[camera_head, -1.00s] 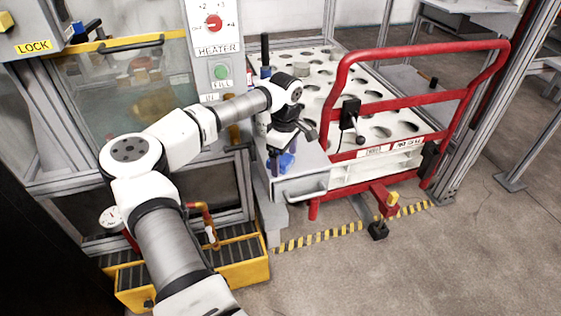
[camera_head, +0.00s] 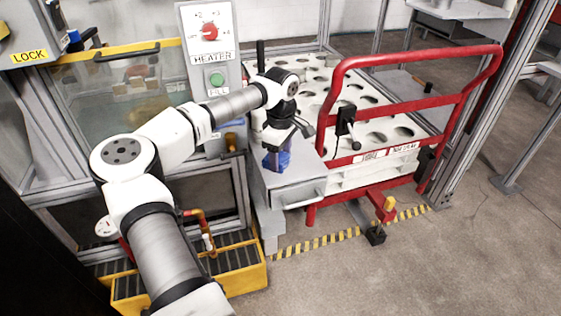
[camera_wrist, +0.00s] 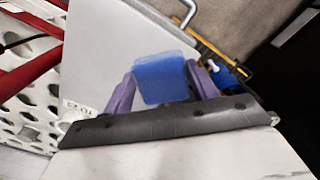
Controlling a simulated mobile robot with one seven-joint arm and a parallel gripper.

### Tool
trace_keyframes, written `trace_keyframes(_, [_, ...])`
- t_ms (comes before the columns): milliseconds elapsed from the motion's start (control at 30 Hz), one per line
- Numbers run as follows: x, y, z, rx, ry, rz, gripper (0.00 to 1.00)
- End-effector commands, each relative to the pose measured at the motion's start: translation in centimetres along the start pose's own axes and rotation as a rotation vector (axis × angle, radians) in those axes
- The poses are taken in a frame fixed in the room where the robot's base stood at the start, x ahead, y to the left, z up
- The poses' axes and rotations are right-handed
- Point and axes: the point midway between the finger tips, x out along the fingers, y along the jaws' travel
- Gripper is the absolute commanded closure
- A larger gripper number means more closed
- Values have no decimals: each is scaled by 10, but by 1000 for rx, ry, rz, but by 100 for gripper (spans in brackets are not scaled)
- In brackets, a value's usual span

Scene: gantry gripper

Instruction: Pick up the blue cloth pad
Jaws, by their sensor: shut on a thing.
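The blue cloth pad (camera_wrist: 161,78) is between the two purple fingers of my gripper (camera_wrist: 160,85) in the wrist view. The gripper is shut on it. In the head view the pad (camera_head: 277,160) shows below my gripper (camera_head: 277,150), over the grey top of the small cabinet (camera_head: 300,178). I cannot tell whether the pad still touches that top. The fingers are mostly hidden in the head view.
A red tubular guard (camera_head: 400,55) stands right of my gripper, with a white tray with round holes (camera_head: 385,125) behind it. A control panel marked HEATER (camera_head: 212,45) stands close to my arm. A yellow bin (camera_head: 245,270) sits low at the left.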

Motion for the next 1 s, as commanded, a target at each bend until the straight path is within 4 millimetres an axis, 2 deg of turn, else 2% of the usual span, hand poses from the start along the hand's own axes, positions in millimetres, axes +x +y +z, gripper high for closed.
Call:
trace_keyframes(300, [-91,1,-1,-1,3,4,67])
trace_keyframes(500, [-139,1,0,-1,1,3,67])
trace_keyframes(700, [-165,0,0,0,0,1,67])
trace_keyframes(1000, [-172,0,0,0,-1,1,67])
